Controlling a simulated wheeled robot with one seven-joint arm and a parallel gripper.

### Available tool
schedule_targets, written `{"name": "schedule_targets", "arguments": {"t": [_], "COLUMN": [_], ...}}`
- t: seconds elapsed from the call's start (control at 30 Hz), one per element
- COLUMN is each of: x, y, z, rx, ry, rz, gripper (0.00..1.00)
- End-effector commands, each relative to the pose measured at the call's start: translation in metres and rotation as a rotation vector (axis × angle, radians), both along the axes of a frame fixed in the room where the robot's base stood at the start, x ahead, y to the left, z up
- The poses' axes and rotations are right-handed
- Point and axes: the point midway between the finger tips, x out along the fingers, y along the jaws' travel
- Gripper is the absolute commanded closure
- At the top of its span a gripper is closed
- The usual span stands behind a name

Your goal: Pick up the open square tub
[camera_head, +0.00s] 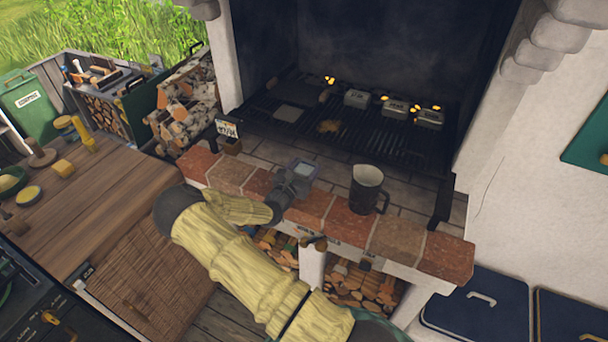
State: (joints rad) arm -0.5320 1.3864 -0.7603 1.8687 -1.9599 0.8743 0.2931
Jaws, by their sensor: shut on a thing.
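The open square tub (304,169) is a small grey, square-sided container with a paler inside. It is at the end of my gripper (288,184), over the brick front ledge of the fireplace. My gripper is shut on it; the fingertips are small and partly hidden by the tub and wrist. I cannot tell whether the tub still touches the ledge.
A dark mug (366,190) stands on the brick ledge (396,236) right of the tub. Behind is a black grill (345,135) with several grey blocks and glowing embers. A small sign (227,128) stands left. A wooden counter (100,200) with several small items lies further left.

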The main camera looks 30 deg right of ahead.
Motion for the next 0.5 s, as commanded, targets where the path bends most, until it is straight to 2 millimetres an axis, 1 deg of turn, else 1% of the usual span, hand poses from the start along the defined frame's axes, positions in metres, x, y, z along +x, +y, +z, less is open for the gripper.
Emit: {"name": "schedule_targets", "arguments": {"t": [0.2,0.5], "x": [0.0,0.0], "y": [0.0,0.0], "z": [0.024,0.05], "rx": [-0.001,0.0], "ry": [-0.003,-0.003], "rz": [0.0,-0.001], "gripper": [0.63,0.63]}}
